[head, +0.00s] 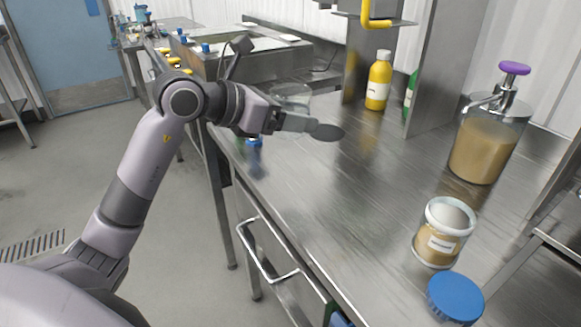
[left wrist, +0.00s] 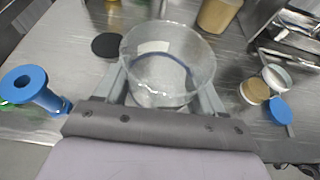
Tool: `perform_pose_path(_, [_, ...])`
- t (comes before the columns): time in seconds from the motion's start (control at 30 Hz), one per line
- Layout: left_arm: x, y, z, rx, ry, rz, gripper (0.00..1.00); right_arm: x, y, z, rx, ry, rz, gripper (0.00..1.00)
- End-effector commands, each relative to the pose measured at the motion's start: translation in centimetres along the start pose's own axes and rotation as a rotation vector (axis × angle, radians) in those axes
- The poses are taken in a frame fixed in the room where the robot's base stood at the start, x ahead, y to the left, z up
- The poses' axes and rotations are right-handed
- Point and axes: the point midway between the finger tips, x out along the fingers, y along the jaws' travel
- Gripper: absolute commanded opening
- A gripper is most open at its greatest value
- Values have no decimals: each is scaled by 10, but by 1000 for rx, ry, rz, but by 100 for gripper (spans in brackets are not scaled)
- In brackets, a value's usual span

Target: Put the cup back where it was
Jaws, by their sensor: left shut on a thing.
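The cup (left wrist: 168,55) is clear and round and sits between the two fingers of my left gripper (left wrist: 165,95) in the left wrist view. In the head view my left gripper (head: 300,123) is over the left edge area of the steel counter, and the clear cup (head: 291,92) shows just behind it, its rim up. The gripper is shut on the cup. I cannot tell whether the cup's base touches the counter. A dark round disc (head: 329,132) is beside the fingertips; it also shows in the left wrist view (left wrist: 107,45). My right gripper is out of view.
On the counter (head: 330,190) stand a yellow bottle (head: 379,82), a purple-topped pump dispenser (head: 484,150), a labelled jar (head: 440,246) and a blue lid (head: 455,297). A blue-topped item (left wrist: 38,92) is left of the gripper. The counter's middle is clear.

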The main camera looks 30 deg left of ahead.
Motion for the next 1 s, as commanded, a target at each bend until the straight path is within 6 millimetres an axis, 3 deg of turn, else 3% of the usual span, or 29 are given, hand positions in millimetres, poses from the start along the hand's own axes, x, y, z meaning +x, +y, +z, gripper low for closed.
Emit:
perform_pose_path(0.1, [12,-1,-29,-4,4,-2,35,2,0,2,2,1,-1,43])
perform_pose_path(0.23, [20,0,-50,-4,2,0,35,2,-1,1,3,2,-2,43])
perform_pose_path(0.47, [26,0,-64,0,0,0,35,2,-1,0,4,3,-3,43])
perform_pose_path(0.73, [40,0,-98,-2,1,-1,35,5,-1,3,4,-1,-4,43])
perform_pose_path(1.0, [41,0,-99,1,-1,1,35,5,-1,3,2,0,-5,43])
